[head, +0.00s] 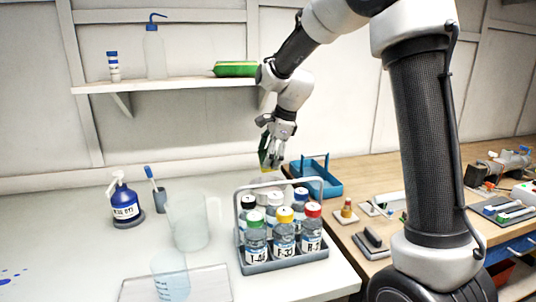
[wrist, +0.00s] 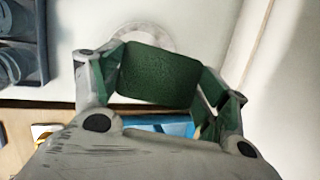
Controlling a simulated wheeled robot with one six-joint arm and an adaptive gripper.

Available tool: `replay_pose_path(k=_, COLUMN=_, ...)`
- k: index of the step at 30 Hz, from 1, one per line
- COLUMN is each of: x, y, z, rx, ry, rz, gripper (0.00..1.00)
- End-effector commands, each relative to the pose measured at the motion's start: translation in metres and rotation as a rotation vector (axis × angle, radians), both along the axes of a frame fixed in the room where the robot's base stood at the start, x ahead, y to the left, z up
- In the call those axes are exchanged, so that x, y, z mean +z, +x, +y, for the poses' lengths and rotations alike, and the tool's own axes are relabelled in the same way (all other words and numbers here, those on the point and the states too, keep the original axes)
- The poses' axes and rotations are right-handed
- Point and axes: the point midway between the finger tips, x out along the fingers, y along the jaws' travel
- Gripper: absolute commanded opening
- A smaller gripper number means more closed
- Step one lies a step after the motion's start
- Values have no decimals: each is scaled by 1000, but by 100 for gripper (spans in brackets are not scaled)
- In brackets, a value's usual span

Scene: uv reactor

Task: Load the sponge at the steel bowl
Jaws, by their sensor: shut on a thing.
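My gripper (head: 271,160) is shut on a sponge (head: 264,157), which shows yellow and green in the head view. In the wrist view the sponge (wrist: 160,73) is a dark green pad between the two fingers. It is held in the air above the back right of the white bench, behind the bottle rack. A round, pale rim (wrist: 148,28), seemingly the steel bowl, shows beyond the sponge in the wrist view, and the sponge covers most of it. In the head view the bowl is largely hidden behind the rack's bottles and handle.
A grey rack (head: 287,262) of capped bottles stands in front of the gripper. A blue tray (head: 320,185) is close on the right. A shelf (head: 165,86) with bottles and a green packet (head: 235,69) is behind. A clear pitcher (head: 188,222) stands left.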

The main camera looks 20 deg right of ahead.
Motion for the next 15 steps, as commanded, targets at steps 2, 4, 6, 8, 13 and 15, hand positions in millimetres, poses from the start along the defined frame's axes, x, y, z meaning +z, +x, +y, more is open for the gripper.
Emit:
replay_pose_path(k=2, x=-5, y=0, z=0, rx=-1, ry=-2, rz=0, gripper=56)
replay_pose_path(k=4, x=-10, y=0, z=0, rx=-1, ry=-2, rz=0, gripper=56)
replay_pose_path(k=6, x=-17, y=-1, z=0, rx=-1, ry=-2, rz=2, gripper=56)
replay_pose_path(k=8, x=-24, y=0, z=0, rx=-2, ry=0, rz=2, gripper=56)
replay_pose_path(k=13, x=-43, y=0, z=0, rx=-1, ry=-2, rz=2, gripper=56)
replay_pose_path(k=15, x=-50, y=0, z=0, rx=-1, ry=-2, rz=1, gripper=56)
